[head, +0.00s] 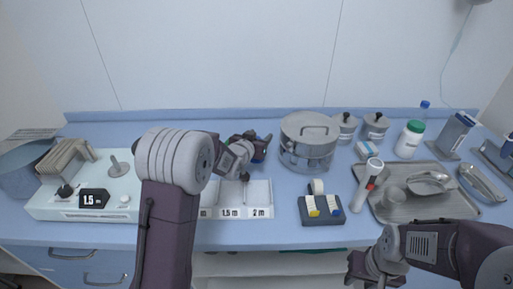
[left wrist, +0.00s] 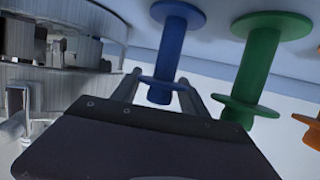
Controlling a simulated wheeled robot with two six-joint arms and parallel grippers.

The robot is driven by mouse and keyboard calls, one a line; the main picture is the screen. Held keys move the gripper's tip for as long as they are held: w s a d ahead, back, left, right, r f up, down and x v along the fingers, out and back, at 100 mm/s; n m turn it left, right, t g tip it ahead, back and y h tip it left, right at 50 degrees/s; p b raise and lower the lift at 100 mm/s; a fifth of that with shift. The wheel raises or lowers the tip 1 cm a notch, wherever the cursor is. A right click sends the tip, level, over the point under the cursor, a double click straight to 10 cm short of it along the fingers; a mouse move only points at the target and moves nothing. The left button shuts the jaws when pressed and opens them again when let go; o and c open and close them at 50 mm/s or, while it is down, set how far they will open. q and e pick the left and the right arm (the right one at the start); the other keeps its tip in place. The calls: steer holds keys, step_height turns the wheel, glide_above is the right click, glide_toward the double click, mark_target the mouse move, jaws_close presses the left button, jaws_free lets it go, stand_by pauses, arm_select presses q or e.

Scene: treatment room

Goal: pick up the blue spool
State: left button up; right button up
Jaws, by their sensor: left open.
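The blue spool (left wrist: 172,40) stands out clearly in the left wrist view, with a wide flange at each end of a narrow core. My left gripper (left wrist: 160,82) is open, with one finger to each side of the spool's nearer end; I cannot tell whether either finger touches it. In the head view my left gripper (head: 257,143) is over the counter behind the white tray, and a small blue part beside it is mostly hidden. My right gripper (head: 360,272) is low at the front, away from the spool, its fingers unclear.
A green spool (left wrist: 258,60) stands close beside the blue one, with an orange spool (left wrist: 310,130) beyond. A round metal drum (head: 310,140) is right of my left gripper. The white compartment tray (head: 258,197) is in front. A metal tray (head: 420,207) lies at right.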

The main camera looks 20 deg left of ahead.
arm_select(q)
steer(key=shift+w, duration=0.2)
steer(key=shift+s, duration=0.15)
steer(key=shift+c, duration=0.6)
jaws_close()
steer(key=shift+s, duration=0.1)
step_height(320, 180, up, 28)
steer(key=p, duration=1.4)
steer(key=shift+d+r, duration=0.1)
